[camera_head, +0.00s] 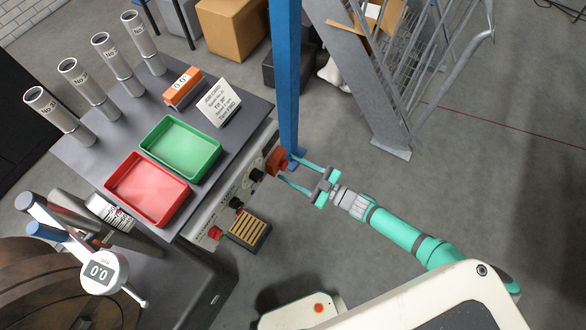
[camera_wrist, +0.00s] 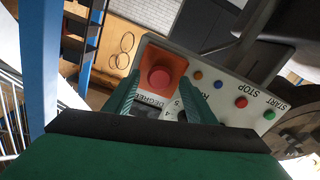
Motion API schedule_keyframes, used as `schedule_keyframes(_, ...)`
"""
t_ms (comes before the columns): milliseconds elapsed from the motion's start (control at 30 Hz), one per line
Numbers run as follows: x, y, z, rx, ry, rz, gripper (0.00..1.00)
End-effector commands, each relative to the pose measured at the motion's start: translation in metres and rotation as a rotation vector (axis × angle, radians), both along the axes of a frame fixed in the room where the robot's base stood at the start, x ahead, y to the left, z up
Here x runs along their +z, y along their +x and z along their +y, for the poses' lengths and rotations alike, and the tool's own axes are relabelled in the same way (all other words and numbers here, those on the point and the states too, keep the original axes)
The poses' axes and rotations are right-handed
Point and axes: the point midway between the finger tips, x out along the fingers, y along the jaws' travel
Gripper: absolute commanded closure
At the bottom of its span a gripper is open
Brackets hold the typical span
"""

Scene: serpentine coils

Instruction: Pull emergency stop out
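The emergency stop (camera_wrist: 160,78) is a round red button on an orange housing (camera_wrist: 174,62) at the end of a pale control panel (camera_wrist: 216,92). In the head view, the orange housing (camera_head: 274,157) sits at the panel's right end, near the blue post. My gripper (camera_head: 286,169) is open, its two teal fingers pointing left at the button. In the wrist view, my gripper (camera_wrist: 158,82) has one finger on each side of the button, with visible gaps. Whether the fingertips reach past the button's cap is unclear.
The blue post (camera_head: 287,80) stands close beside the upper finger. The panel also carries a red STOP button (camera_wrist: 241,102), a green START button (camera_wrist: 269,114) and black knobs (camera_head: 257,175). The table above holds a red tray (camera_head: 148,190) and green tray (camera_head: 181,147). Floor to the right is open.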

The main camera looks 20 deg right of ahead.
Motion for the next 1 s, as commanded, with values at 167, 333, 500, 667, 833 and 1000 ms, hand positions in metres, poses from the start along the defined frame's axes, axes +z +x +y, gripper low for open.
schedule_keyframes(167, 0.0, 0.0, 0.0, 0.0, 0.0, 0.0, 0.9)
schedule_keyframes(333, 0.0, -0.002, -0.001, 0.0, -0.001, 0.001, 1.0)
schedule_keyframes(500, 0.0, -0.012, -0.011, -0.002, -0.002, 0.0, 1.0)
schedule_keyframes(667, 0.0, -0.015, -0.013, -0.001, -0.001, 0.001, 1.0)
schedule_keyframes(833, -0.001, -0.016, -0.014, -0.002, -0.002, 0.001, 0.59)
schedule_keyframes(1000, 0.0, -0.015, -0.013, -0.001, -0.002, 0.001, 0.5)
